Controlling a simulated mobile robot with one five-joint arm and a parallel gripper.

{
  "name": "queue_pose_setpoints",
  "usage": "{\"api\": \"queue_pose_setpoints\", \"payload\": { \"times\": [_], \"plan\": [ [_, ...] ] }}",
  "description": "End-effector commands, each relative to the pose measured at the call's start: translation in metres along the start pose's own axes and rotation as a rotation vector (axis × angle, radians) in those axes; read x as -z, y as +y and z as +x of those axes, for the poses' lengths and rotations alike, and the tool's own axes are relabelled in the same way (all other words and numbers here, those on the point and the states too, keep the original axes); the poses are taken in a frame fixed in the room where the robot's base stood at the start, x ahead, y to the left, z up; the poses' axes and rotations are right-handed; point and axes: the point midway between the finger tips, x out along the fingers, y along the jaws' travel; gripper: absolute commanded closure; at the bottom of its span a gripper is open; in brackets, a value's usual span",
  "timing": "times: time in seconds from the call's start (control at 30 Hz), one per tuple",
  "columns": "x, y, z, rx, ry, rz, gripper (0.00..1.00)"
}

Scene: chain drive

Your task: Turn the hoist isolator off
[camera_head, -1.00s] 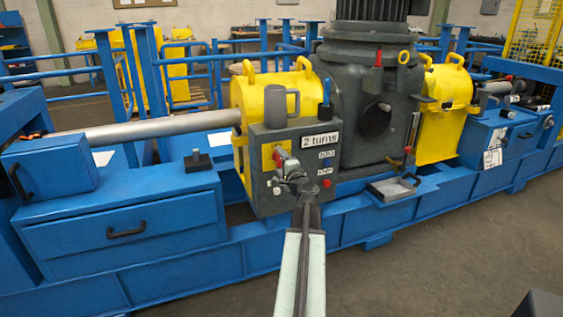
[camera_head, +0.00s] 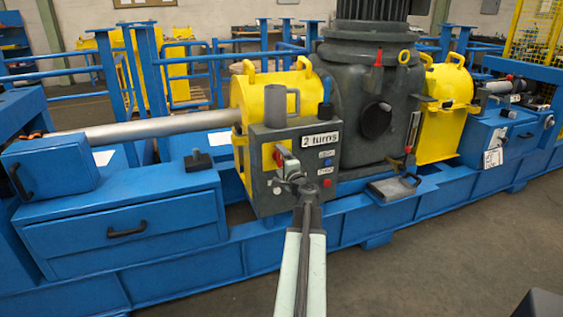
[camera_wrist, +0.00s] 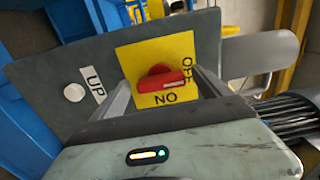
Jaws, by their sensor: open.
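The hoist isolator is a red handle (camera_wrist: 163,79) on a yellow plate (camera_wrist: 150,55) marked ON and OFF, whose letters appear turned in the wrist view. The handle lies roughly left to right there; I cannot tell which mark it points at. My gripper (camera_wrist: 164,92) is open, with one finger on each side of the handle; contact is not clear. In the head view my gripper (camera_head: 289,170) is at the front of the dark grey control box (camera_head: 302,195) and partly hides the yellow plate (camera_head: 268,157) and handle.
A white round button (camera_wrist: 74,92) beside an UP label (camera_wrist: 93,83) sits on the same panel. A "2 turns" label (camera_head: 320,140), a blue button (camera_head: 328,162) and a red button (camera_head: 327,183) are on the box's right. A grey cylinder (camera_head: 274,107) stands at its top.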

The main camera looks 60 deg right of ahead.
Motion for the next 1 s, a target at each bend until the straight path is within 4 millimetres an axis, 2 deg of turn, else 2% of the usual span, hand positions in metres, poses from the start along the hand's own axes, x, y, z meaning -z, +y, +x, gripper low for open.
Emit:
{"api": "queue_pose_setpoints", "payload": {
  "times": [0.17, 0.3, 0.43, 0.97, 1.0],
  "plan": [
    [-0.001, 0.000, -0.024, 0.000, 0.001, 0.000, 0.13],
    [-0.001, 0.000, -0.054, 0.000, 0.002, 0.000, 0.13],
    [0.000, 0.000, -0.074, 0.000, 0.002, -0.001, 0.13],
    [0.001, 0.000, -0.077, 0.000, 0.000, -0.001, 0.13],
    [-0.005, 0.000, -0.075, 0.000, -0.008, -0.001, 0.13]
  ]
}}
